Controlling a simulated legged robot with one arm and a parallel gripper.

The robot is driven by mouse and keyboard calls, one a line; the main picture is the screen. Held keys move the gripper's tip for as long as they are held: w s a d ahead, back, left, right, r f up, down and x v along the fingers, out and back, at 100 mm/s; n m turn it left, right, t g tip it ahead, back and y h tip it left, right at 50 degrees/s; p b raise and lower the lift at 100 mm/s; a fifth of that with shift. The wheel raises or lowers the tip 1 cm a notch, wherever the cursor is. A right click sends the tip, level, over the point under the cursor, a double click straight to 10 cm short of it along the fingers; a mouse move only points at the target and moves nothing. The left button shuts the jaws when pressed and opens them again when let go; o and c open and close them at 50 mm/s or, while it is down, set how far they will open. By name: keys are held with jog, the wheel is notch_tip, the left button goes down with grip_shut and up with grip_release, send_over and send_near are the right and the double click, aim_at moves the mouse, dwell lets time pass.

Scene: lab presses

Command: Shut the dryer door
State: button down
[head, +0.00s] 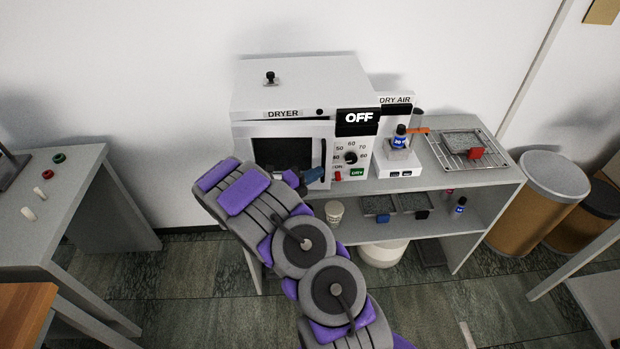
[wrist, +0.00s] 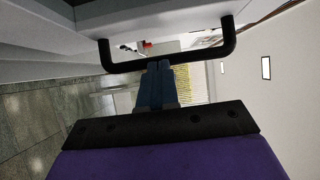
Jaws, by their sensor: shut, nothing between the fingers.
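The white dryer (head: 300,88) stands on the grey shelf unit, with an "OFF" display at its upper right. Its door (head: 241,142) has a dark window and a black upright handle at its right edge. My arm hides the lower part of the door, and I cannot tell whether it is flush or slightly ajar. In the wrist view the black bar handle (wrist: 218,54) crosses in front of the light door panel. My gripper (head: 316,177) has its blue fingers shut and empty. The fingertips (wrist: 159,66) are right by the middle of the handle; contact is unclear.
The dry air unit (head: 399,172), with a blue bottle on it, stands right of the dryer. A wire rack (head: 488,158) with a red item is farther right. Bins (head: 550,190) stand beside the shelf, and a grey table (head: 75,190) is at left.

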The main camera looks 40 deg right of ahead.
jog(key=shift+w+d+n+t, duration=0.5)
jog(key=shift+w+d+t, duration=0.15)
jog(key=shift+d+t, duration=0.25)
jog(key=s+a+p, duration=0.3)
jog(key=a, duration=0.9)
jog(key=shift+a, duration=0.25)
jog(key=shift+f, duration=0.1)
